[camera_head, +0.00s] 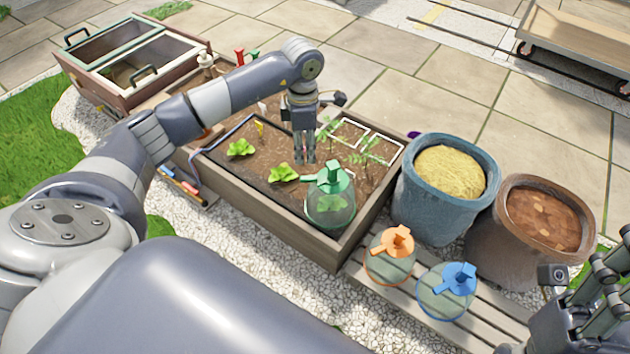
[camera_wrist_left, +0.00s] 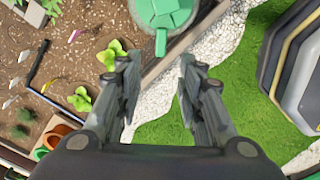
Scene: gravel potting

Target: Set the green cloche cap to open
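The green cloche (camera_head: 331,212) is a clear green dome over a leafy plant at the front right corner of the planter bed. Its green cap (camera_head: 330,177) has an arm sticking out to the left. In the left wrist view the cap (camera_wrist_left: 165,10) is at the top edge, partly cut off, with its arm pointing down toward the fingers. My left gripper (camera_head: 305,160) points down over the bed, just behind and left of the cap, apart from it. The wrist view shows its fingers (camera_wrist_left: 158,75) spread and empty. My right gripper (camera_head: 600,310) is at the lower right, partly cut off.
An orange-capped cloche (camera_head: 390,262) and a blue-capped cloche (camera_head: 446,292) stand on a slatted bench (camera_head: 360,272). A blue tub of straw (camera_head: 440,200) and a brown tub (camera_head: 530,235) stand right of the wooden planter (camera_head: 270,232). Lettuces (camera_head: 283,173) grow in the bed.

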